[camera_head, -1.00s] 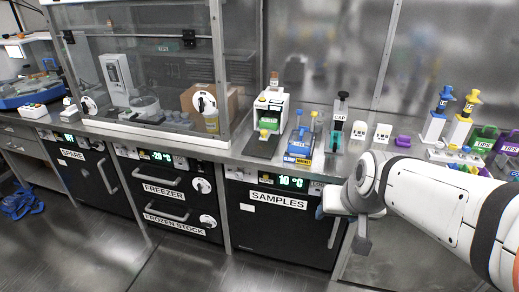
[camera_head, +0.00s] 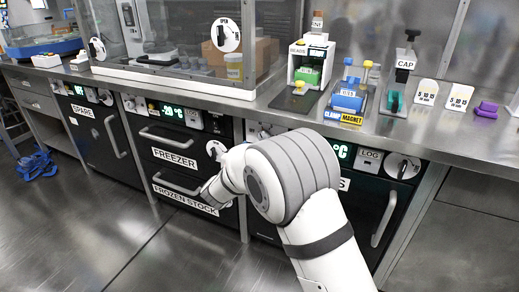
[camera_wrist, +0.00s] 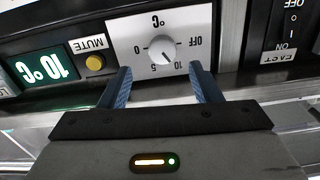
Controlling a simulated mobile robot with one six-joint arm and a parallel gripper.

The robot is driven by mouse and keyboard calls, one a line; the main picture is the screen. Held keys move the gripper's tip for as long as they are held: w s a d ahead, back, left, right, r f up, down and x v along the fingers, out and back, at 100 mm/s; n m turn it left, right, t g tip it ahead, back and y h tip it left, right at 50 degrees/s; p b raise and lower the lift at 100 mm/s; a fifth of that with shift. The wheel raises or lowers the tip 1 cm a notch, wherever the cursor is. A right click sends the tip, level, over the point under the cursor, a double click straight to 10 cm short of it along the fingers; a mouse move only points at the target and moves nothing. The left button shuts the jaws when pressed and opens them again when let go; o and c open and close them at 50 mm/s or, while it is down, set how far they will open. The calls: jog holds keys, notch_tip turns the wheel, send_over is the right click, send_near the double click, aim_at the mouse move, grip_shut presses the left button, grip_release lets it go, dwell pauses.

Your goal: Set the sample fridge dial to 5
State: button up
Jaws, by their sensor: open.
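In the wrist view the sample fridge dial (camera_wrist: 163,50) is a small round white knob on a white plate, shown upside down. Its plate is marked OFF, 0, 5 and 10, and the dark pointer is toward the 10. The green display (camera_wrist: 48,68) beside it reads 10 °C. My gripper (camera_wrist: 160,69) is open and empty, with one blue finger on each side of the dial, apart from it. In the head view the samples fridge (camera_head: 345,208) is partly covered by my arm, which hides the dial and my gripper.
A yellow MUTE button (camera_wrist: 96,62) sits left of the dial in the wrist view, and a switch panel (camera_wrist: 290,28) lies at right. The freezer (camera_head: 178,132) stands left of the samples fridge. The steel counter (camera_head: 285,112) holds lab devices above.

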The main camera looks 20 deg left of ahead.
aim_at(262, 138)
jog(key=w+b, duration=0.2)
jog(key=w, duration=0.5)
jog(key=shift+w+d, duration=0.1)
jog(key=shift+d, duration=0.05)
jog(key=c, duration=1)
jog(key=shift+f, duration=0.1)
